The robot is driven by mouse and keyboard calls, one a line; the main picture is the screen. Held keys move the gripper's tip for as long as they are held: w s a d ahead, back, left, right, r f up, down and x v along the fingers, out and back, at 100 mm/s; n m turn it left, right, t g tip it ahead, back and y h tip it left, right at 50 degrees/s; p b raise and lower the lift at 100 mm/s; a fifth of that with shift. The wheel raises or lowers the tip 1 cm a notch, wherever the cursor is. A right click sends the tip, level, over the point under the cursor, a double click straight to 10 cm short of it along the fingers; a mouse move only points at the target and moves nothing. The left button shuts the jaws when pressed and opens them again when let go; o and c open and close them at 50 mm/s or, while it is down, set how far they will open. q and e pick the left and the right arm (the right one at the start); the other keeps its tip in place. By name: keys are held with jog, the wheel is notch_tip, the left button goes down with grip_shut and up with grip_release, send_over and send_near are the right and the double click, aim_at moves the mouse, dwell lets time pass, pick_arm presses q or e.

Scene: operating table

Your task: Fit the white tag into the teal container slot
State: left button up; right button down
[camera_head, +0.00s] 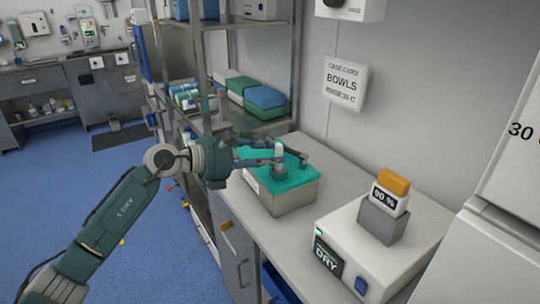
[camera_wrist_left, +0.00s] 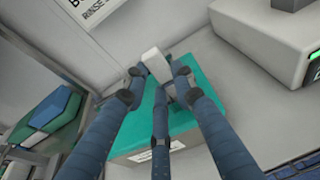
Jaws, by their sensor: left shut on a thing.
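The teal-topped container (camera_head: 292,184) is a pale box on the counter with a white label on its front. The white tag (camera_head: 278,149) stands roughly upright above its teal top. My left gripper (camera_head: 279,163) reaches in from the left and is shut on the tag. In the left wrist view the tag (camera_wrist_left: 155,64) sits between the fingertips, tilted in the picture, with the teal top (camera_wrist_left: 127,128) behind and below. A grey piece shows under the tag; I cannot tell whether it touches the container. The slot is hidden by the fingers. My right gripper is not in view.
A white drying unit (camera_head: 345,225) marked DRY stands right of the container, carrying a grey block with an orange-topped white piece (camera_head: 391,193). A metal shelf with green and blue packs (camera_head: 264,100) stands behind left. A card sign (camera_head: 345,82) hangs on the wall.

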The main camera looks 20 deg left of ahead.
pick_arm(q)
jog(key=shift+f+b, duration=0.6)
jog(key=shift+f, duration=0.2)
jog(key=o, duration=1.1)
jog(key=v, duration=1.2)
jog(key=shift+d, duration=0.1)
